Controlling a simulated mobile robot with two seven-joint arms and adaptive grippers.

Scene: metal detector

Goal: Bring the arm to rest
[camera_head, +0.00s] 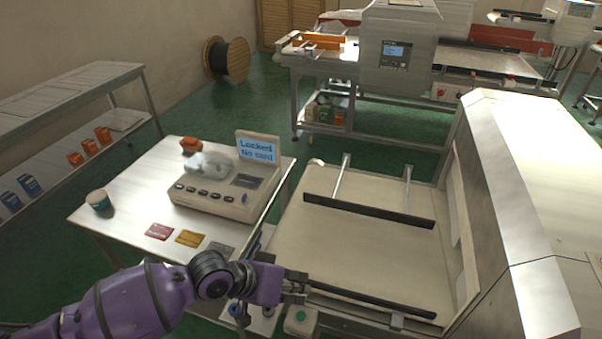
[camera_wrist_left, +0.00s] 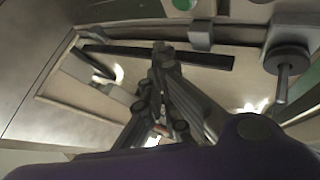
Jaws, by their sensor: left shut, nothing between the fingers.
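My left arm is purple and comes in from the lower left in the head view. Its gripper (camera_head: 297,286) is shut and empty, over the near left corner of the metal detector's conveyor belt (camera_head: 360,241). The left wrist view shows the dark gripper fingers (camera_wrist_left: 160,62) together, with a black guide rail (camera_wrist_left: 205,59) of the conveyor beyond them. A green button (camera_head: 301,316) on a white box sits just below the gripper in the head view. My right gripper is not in view.
The detector housing (camera_head: 520,190) stands at right. Green floor is open behind.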

